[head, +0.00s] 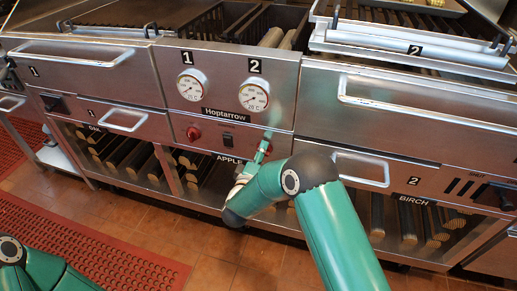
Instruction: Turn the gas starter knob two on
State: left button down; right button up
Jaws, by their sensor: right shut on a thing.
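My right arm comes in from the lower right and reaches the middle panel of the grill. My right gripper (265,145) is at the right red knob (266,150), below the gauge marked 2, and is shut on it. The gripper covers most of this knob, so I cannot tell which way it is turned. The left red knob (193,133) is in plain view on the same panel, below gauge 1. Part of my left arm shows at the lower left corner; its gripper is out of view.
Between the knobs is a black switch (228,140). Gauge 1 (191,85) and gauge 2 (253,96) sit above. Drawer handles (361,170) stick out at both sides. Wood logs (408,220) lie on the shelf below.

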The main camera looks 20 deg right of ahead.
jog(key=shift+w+a+n+p, duration=0.15)
jog(key=shift+n+p, duration=0.45)
jog(key=shift+n, duration=0.8)
jog(key=o, duration=1.1)
jog(key=shift+f, duration=0.15)
jog(key=v, duration=1.2)
